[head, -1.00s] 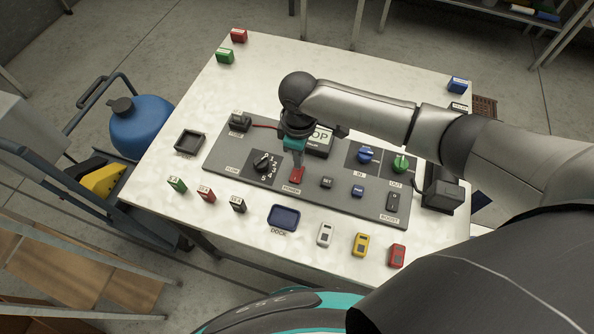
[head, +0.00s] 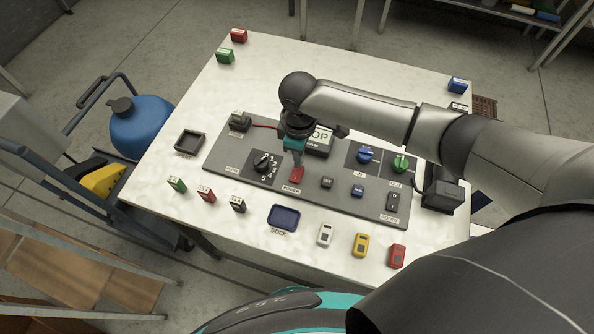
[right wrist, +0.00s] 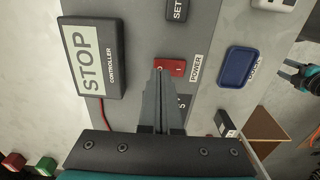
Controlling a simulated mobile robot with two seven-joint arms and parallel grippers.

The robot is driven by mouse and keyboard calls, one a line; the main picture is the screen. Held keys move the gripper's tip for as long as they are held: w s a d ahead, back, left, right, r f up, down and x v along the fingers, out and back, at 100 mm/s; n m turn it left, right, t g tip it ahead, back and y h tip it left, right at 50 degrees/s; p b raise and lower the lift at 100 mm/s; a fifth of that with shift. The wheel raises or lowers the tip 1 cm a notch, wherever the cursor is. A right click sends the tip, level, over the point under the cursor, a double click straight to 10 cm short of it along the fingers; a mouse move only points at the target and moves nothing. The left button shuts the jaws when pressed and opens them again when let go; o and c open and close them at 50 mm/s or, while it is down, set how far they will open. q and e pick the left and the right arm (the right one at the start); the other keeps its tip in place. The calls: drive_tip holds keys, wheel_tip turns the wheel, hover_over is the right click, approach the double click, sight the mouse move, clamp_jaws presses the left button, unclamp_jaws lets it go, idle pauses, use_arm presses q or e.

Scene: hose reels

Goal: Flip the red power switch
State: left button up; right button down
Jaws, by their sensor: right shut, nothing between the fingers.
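The red power switch (head: 297,174) is a small rocker on the grey control panel (head: 327,198), above its POWER label. In the right wrist view the red switch (right wrist: 178,68) shows its marks. My right gripper (head: 299,163) is shut and empty and points down at the switch's far end. In the right wrist view its closed fingertips (right wrist: 160,71) overlap the end of the switch away from the POWER label. I cannot tell whether they touch it. My left gripper cannot be made out in the head view.
The STOP controller box (head: 320,139) stands close behind my right gripper. A black FLOW knob (head: 262,162) is left of the switch, and a SET button (head: 327,182) is right of it. The blue dock tray (head: 284,216) lies in front.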

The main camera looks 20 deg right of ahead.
drive_tip(key=shift+f+b, duration=0.45)
drive_tip(key=shift+f, duration=0.45)
idle(0.5)
wheel_tip(320, 180, up, 7)
drive_tip(key=p, duration=0.8)
idle(0.5)
